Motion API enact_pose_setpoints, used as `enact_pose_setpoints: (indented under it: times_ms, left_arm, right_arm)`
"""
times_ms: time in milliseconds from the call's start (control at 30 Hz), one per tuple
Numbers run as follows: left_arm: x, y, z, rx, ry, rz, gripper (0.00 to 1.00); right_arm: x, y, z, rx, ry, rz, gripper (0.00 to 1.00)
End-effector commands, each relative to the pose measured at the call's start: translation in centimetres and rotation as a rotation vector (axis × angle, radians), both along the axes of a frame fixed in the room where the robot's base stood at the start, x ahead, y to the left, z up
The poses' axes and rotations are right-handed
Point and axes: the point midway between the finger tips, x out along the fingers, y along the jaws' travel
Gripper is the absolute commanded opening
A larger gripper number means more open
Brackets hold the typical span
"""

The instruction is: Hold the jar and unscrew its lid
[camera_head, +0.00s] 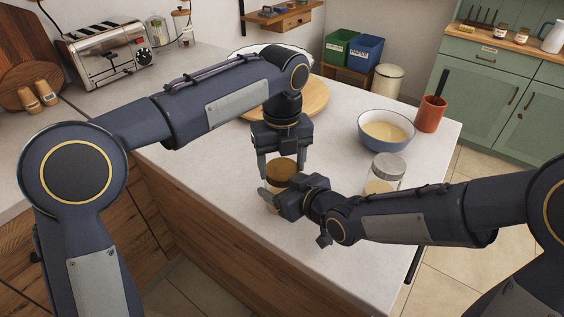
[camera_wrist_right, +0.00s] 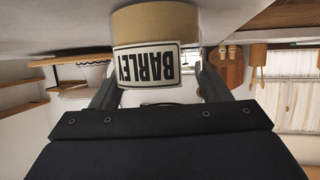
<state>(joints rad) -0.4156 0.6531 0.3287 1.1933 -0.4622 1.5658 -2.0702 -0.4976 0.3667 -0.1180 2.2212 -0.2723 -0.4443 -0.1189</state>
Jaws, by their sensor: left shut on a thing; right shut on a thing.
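The jar (camera_wrist_right: 155,25) stands on the worktop and appears upside down in the right wrist view, with a BARLEY label and tan contents. In the head view its brown lid (camera_head: 283,169) shows on top, while my grippers hide most of the body. My left gripper (camera_head: 283,158) points down from above, its fingers shut on either side of the lid. My right gripper (camera_head: 279,190) comes in from the right, shut around the jar's body below the lid. It also shows in the right wrist view (camera_wrist_right: 155,85), one finger on each side of the jar.
A blue-rimmed bowl (camera_head: 386,131) and an orange pot (camera_head: 431,114) stand farther back. A round wooden board (camera_head: 316,98) lies behind my left gripper. The worktop's front left is clear.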

Motion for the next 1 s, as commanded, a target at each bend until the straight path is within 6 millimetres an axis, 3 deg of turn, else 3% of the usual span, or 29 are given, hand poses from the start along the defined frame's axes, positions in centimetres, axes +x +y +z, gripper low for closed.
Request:
enact_pose_setpoints:
  times_ms: [200,400,533,800,833,1000]
  left_arm:
    - [-0.06,-0.05,0.11,-0.001,-0.001,0.539,0.37]
    - [-0.05,-0.05,0.11,-0.002,0.0,0.923,0.37]
    - [-0.03,-0.03,0.11,-0.002,0.0,1.015,0.37]
    - [-0.03,-0.03,0.11,-0.002,0.001,1.022,0.37]
    - [-0.03,-0.03,0.11,-0.002,0.001,1.022,0.67]
    - [-0.03,-0.02,0.1,-0.002,0.001,1.021,0.86]
  right_arm:
    - [0.02,-0.01,0.03,0.001,-0.001,0.0,0.06]
    - [0.02,-0.01,0.02,0.001,-0.001,0.0,0.06]
    - [0.02,0.0,0.01,0.0,-0.001,0.0,0.06]
    - [0.01,0.0,0.02,0.0,-0.001,0.0,0.06]
    - [0.01,0.0,0.02,0.0,-0.001,0.0,0.06]
    - [0.01,0.02,0.01,-0.001,-0.001,0.0,0.06]
